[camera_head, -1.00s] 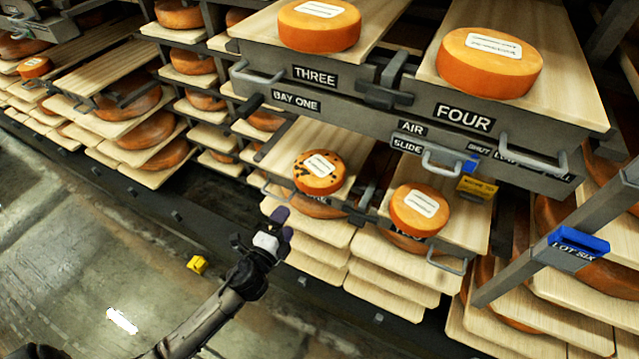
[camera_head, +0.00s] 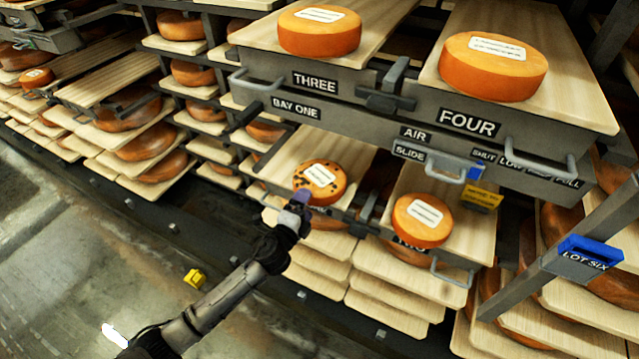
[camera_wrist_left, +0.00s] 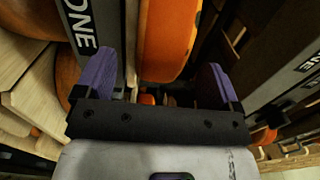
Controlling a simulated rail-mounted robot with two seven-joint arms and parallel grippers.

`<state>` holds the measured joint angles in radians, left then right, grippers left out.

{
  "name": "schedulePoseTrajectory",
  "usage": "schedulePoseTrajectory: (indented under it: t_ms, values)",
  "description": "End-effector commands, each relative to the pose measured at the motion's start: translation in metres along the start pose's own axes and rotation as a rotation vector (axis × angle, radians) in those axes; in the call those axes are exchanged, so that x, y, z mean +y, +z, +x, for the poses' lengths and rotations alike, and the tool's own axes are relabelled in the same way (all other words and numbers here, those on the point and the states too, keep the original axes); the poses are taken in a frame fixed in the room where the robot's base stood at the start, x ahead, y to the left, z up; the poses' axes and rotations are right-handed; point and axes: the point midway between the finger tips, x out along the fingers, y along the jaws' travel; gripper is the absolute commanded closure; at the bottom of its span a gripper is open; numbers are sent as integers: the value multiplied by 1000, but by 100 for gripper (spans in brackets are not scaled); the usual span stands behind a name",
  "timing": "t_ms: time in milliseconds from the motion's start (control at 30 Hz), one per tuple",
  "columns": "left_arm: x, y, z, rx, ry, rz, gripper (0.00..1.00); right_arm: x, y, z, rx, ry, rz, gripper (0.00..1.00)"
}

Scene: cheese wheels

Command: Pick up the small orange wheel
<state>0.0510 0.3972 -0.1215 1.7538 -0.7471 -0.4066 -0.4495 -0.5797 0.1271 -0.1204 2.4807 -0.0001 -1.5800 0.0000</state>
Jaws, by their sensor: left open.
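Two smaller orange wheels sit on the lower wooden shelves: a dark-spotted one with a white label (camera_head: 320,183) and a plain one with a white label (camera_head: 422,221) to its right. My left gripper (camera_head: 299,203) is at the near left edge of the spotted wheel, its purple fingers partly in front of it. In the left wrist view the open fingers (camera_wrist_left: 160,78) stand apart, with an orange wheel (camera_wrist_left: 168,38) between and beyond them. Whether the fingers touch it cannot be told. My right gripper is not in view.
Large orange wheels (camera_head: 319,30) (camera_head: 492,66) rest on the upper drawers marked THREE and FOUR. Metal handles (camera_head: 458,172) stick out from the shelf fronts. A small yellow block (camera_head: 195,279) lies on the floor. Stacked boards with wheels fill the racks at left.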

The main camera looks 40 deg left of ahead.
Motion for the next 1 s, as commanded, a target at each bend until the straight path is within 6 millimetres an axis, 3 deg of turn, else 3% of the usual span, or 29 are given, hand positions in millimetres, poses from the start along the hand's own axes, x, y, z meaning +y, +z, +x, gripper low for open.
schedulePoseTrajectory:
  t_ms: [233, 600, 1000]
  values:
    - [-1, -1, 29, 0, -2, 1, 12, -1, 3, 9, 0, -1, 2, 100]
    - [-1, -1, 34, 0, 0, 0, 13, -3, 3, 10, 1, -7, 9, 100]
    - [-1, -1, 34, 0, 0, 0, 51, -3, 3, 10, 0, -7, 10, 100]
